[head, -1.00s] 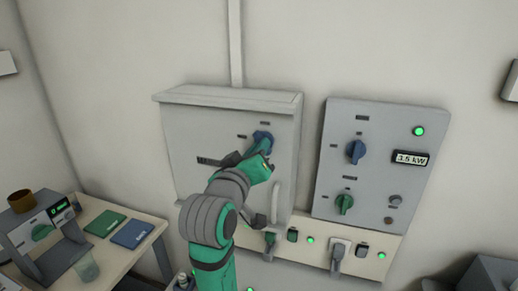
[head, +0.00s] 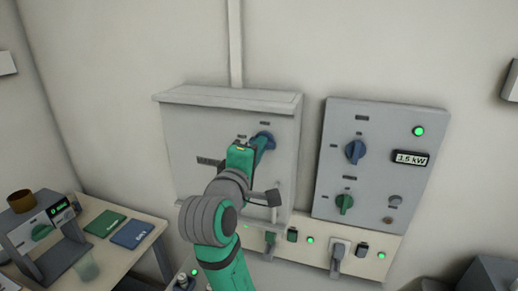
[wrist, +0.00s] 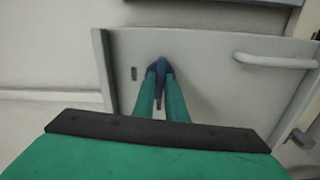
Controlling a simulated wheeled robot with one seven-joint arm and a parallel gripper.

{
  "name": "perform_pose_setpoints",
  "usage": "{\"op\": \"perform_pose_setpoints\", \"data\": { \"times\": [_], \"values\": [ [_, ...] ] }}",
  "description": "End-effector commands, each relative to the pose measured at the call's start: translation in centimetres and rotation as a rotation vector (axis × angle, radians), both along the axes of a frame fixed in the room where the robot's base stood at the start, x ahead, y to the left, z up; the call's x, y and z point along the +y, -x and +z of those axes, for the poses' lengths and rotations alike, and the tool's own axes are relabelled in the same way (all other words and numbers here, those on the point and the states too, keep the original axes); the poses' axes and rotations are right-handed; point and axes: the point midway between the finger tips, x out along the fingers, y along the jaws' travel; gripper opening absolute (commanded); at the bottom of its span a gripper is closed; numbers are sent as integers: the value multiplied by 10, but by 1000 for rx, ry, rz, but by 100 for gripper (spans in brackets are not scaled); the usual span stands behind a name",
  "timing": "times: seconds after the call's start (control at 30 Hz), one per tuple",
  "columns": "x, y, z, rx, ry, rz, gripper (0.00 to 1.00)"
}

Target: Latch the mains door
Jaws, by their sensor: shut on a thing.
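The mains door (head: 185,130) is the grey front of the wall cabinet at the centre of the head view; it looks closed, flat in its frame. It also shows in the wrist view (wrist: 215,95), with its pale bar handle (wrist: 275,61). A blue rotary latch knob (head: 266,141) sits on the door's upper right part. My gripper (head: 262,147) is at this knob, and in the wrist view its two green fingers are shut on the blue knob (wrist: 160,68). My arm hides the door's lower middle. The exact angle of the knob is partly hidden by the fingers.
To the right is a grey control panel (head: 395,125) with a blue knob, a green knob and a 3.5 kW display. Sockets and plugs (head: 340,250) line the strip below. A bench (head: 95,260) with a small device stands at left.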

Motion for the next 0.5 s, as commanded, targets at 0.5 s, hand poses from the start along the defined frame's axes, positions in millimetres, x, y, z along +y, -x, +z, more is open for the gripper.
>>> {"op": "perform_pose_setpoints", "data": {
  "times": [0.5],
  "values": [
    [-1, 0, 0, 41, 126, -1, 0]
  ]
}}
